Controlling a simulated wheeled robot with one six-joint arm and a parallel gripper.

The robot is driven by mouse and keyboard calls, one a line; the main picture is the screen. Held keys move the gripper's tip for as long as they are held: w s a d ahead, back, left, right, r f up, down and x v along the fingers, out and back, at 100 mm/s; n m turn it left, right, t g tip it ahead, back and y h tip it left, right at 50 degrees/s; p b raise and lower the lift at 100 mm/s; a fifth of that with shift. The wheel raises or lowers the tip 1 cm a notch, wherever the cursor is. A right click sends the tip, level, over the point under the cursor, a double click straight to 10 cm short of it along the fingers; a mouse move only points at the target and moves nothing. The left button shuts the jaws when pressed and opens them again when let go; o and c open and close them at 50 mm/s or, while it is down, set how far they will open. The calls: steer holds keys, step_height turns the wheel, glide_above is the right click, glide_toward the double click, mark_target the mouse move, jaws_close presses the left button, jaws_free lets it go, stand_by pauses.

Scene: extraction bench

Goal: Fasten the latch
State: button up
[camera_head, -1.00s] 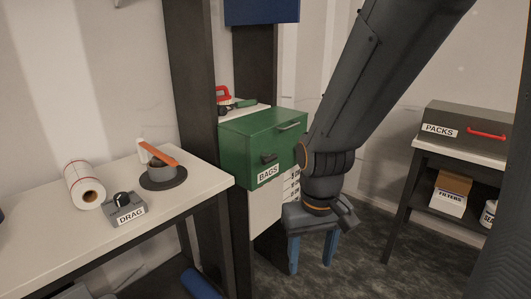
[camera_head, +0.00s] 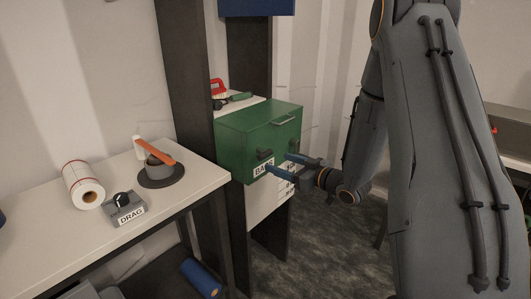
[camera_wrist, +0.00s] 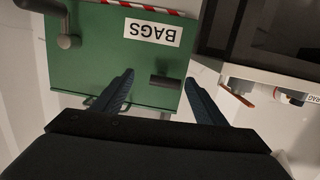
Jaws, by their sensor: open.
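A green box (camera_head: 245,137) labelled BAGS stands on a shelf beside the dark post. On its front are a dark handle (camera_head: 265,154) and, to the right, a grey lever (camera_head: 293,146), partly covered by my gripper in the head view. In the wrist view, the picture is upside down: the grey lever (camera_wrist: 68,42) is at upper left and the dark handle (camera_wrist: 165,80) lies between my fingers in the picture. My gripper (camera_head: 278,161) is open and empty in front of the box's face. I cannot tell whether a finger touches it.
A grey case (camera_head: 508,130) stands at far right, partly behind my arm.

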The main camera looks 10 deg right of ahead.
mark_target(268, 155)
steer(key=shift+t+y, duration=0.3)
steer(key=shift+y, duration=0.6)
steer(key=x, duration=0.2)
steer(key=p+x, duration=0.1)
steer(key=x, duration=0.1)
steer(key=r+p+x, duration=0.1)
steer(key=x, duration=0.2)
steer(key=shift+s+a, duration=0.25)
steer(key=shift+a, duration=0.1)
steer(key=shift+c, duration=0.2)
steer(key=c, duration=1)
